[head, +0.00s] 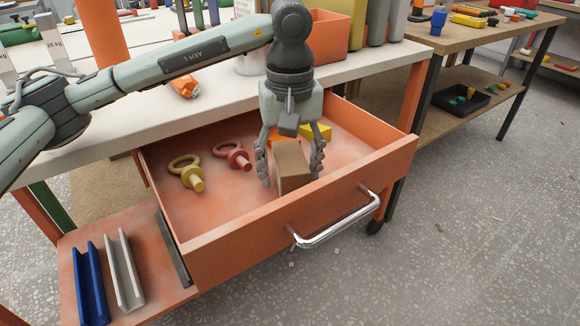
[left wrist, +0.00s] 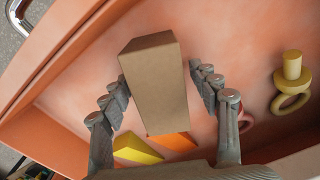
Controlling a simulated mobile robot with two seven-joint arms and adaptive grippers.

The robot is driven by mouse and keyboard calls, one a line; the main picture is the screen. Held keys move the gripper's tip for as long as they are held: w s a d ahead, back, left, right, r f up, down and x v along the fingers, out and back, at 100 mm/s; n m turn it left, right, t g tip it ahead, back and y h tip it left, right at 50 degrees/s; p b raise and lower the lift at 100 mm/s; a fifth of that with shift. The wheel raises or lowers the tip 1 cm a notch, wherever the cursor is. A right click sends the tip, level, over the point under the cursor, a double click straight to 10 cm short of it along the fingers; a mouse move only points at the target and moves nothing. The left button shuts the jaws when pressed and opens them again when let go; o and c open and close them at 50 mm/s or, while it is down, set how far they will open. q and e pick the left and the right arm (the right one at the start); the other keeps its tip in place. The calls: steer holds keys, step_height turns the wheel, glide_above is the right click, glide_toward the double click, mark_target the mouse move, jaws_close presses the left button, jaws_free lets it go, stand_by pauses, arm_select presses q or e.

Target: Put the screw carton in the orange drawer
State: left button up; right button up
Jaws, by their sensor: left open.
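The orange drawer (head: 225,247) is pulled out below the white bench top, with its silver handle (head: 338,218) at the front. The brown screw carton (head: 291,163) is inside the drawer area, near its front wall. My left gripper (head: 292,177) points down with its fingers open on either side of the carton. In the left wrist view the carton (left wrist: 158,85) stands between the spread fingers (left wrist: 160,88), with a gap visible at the right finger. I cannot tell whether its base rests on the drawer floor. My right gripper is not in view.
In the drawer lie a yellow eyebolt (head: 187,173), a red eyebolt (head: 234,155), a yellow wedge (head: 318,131) and an orange wedge (left wrist: 175,141). Blue (head: 89,285) and grey (head: 124,270) channels lie on the lower shelf.

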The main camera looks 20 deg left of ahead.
mark_target(290, 157)
arm_select(q)
step_height(290, 157, up, 12)
steer(key=shift+r+p, duration=0.1)
steer(key=shift+p, duration=0.2)
stand_by(1.4)
